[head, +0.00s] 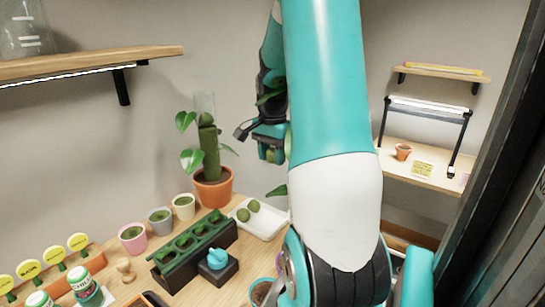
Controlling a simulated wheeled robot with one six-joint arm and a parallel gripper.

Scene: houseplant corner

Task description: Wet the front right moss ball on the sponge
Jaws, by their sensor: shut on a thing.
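My gripper (270,152) is raised in front of the wall, right of the tall potted plant. It is shut on a small green moss ball (271,156), which shows only partly between the fingers. Two more moss balls, a left one (243,215) and a right one (254,206), sit on a white tray (268,224) on the table below. My arm hides the tray's right side. I cannot pick out the sponge for certain.
A dark planter strip (195,250), a teal object (217,258) on a black block and several small pots, including a pink one (133,238), crowd the table. A wooden shelf (90,62) juts out upper left.

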